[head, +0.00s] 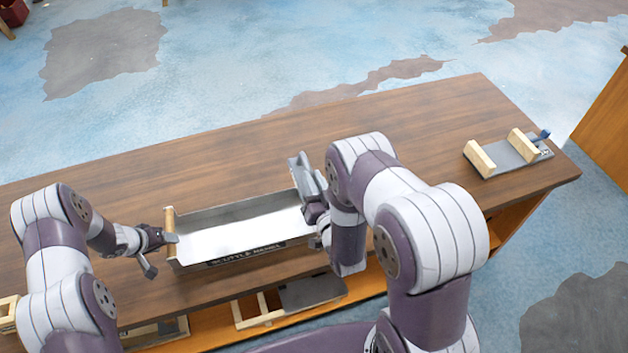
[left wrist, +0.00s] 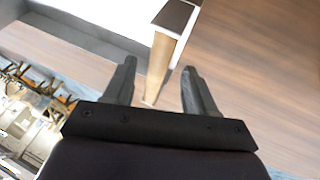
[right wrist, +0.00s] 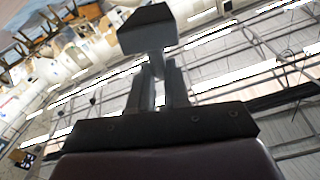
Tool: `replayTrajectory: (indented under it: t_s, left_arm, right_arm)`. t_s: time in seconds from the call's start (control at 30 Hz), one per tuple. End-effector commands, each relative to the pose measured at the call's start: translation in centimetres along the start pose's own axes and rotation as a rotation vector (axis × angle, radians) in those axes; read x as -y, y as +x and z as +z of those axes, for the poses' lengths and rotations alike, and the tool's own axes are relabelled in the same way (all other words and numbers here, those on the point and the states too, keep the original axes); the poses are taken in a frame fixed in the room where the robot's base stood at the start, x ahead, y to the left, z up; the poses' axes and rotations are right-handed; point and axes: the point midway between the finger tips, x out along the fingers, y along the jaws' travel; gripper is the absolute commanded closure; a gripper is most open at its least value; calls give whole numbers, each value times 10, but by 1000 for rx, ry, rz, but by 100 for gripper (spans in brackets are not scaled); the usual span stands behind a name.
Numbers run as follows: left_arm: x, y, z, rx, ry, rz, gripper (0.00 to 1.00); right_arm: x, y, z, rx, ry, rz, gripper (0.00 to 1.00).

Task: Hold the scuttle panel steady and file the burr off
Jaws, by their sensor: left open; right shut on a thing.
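The scuttle panel (head: 240,232) is a long, pale grey tray-like piece with a dark label on its front, lying on the wooden bench. A wooden strip (head: 169,222) stands at its left end. My left gripper (head: 162,252) is open at that end; in the left wrist view, the strip (left wrist: 160,65) shows between its spread fingers (left wrist: 158,80). My right gripper (right wrist: 158,88) is shut on a dark grey block-ended tool (right wrist: 148,32), perhaps the file. In the head view it is at the panel's right end, largely hidden by my arm. No burr can be made out.
A grey stand with two wooden blocks (head: 479,159) and a blue part (head: 544,134) sits at the bench's right end. Wooden frames and a grey plate (head: 312,291) lie on the lower shelf. The bench top (head: 400,105) behind the panel is clear.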

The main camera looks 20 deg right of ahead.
Motion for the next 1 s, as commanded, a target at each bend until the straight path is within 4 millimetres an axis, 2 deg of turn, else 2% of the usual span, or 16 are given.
replayTrajectory:
  t_s: [0.1, 0.3, 0.47, 0.73, 0.77, 0.9, 0.93, 1.0]
  left_arm:
    - [0, 24, 1, 2, 2, 1, 44]
    - [0, 52, 0, -1, 2, -1, 44]
    - [0, 62, 0, 0, 1, -1, 44]
    - [0, 64, 0, -1, 0, -2, 44]
    - [0, 64, 0, -1, 1, -2, 50]
    - [0, 64, 0, -1, 1, -2, 96]
    - [0, 64, 0, 0, 1, -2, 100]
    - [-1, 62, -3, -5, 0, 1, 100]
  right_arm:
    - [0, 0, -1, -3, 0, -1, 100]
    - [0, 0, -1, -3, 0, -1, 100]
    - [0, 0, -1, -3, 0, -1, 100]
    - [0, 0, -1, -3, 0, -1, 100]
    - [0, 0, -1, -3, 0, -1, 100]
    - [0, 0, -1, -3, 0, -1, 100]
    - [0, 0, -1, -3, 0, -1, 100]
    - [0, 0, -1, -3, 0, -1, 100]
